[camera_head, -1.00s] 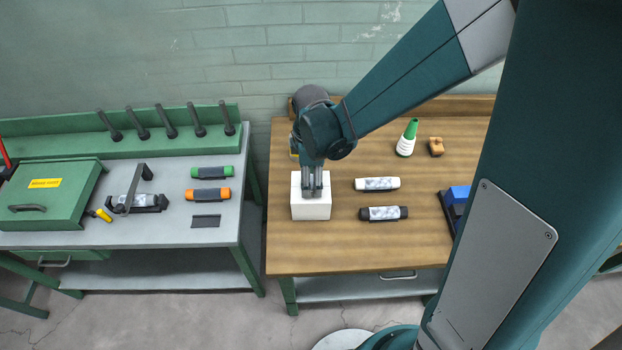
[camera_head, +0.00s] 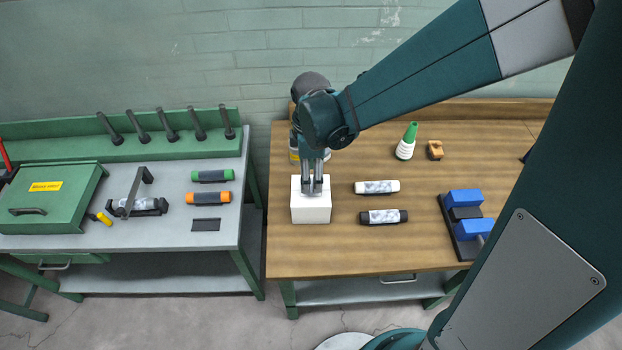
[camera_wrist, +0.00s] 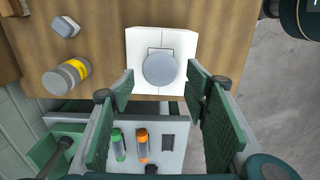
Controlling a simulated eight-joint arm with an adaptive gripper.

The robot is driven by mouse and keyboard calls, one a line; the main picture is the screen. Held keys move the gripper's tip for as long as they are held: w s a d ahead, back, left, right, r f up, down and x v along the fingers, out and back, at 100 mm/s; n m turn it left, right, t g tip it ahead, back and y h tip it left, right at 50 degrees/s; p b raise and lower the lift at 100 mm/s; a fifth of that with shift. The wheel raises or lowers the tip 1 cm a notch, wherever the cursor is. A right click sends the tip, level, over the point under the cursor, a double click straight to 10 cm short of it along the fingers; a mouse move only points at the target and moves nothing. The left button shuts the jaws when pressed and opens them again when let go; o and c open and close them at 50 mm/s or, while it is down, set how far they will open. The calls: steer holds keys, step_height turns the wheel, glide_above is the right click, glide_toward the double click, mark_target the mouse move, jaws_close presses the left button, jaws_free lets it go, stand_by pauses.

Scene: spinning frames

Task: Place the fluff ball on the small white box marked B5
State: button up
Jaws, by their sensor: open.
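A small white box (camera_head: 311,212) stands near the left side of the wooden table, and it also shows in the wrist view (camera_wrist: 178,48). I cannot read a B5 mark. My gripper (camera_head: 312,190) is above the box with its fingers pointing down. In the wrist view my gripper (camera_wrist: 159,78) is open, one finger on each side of the ball with visible gaps. In the head view the fingers hide the ball.
A white roll (camera_head: 377,187) and a dark roll (camera_head: 383,217) lie right of the box. A yellow-banded jar (camera_wrist: 67,77) stands close behind the box.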

step_height(320, 180, up, 8)
steer(key=shift+f, duration=0.15)
stand_by(0.4)
stand_by(0.6)
steer(key=s+d+r+m+t, duration=0.3)
steer(key=s+d+r+m, duration=0.3)
steer(key=d+m, duration=0.3)
steer(key=s+d+r+m+t, duration=0.4)
steer(key=s+d+r+m, duration=0.2)
steer(key=d+m, duration=0.3)
steer(key=shift+s+d, duration=0.45)
steer(key=shift+s, duration=0.15)
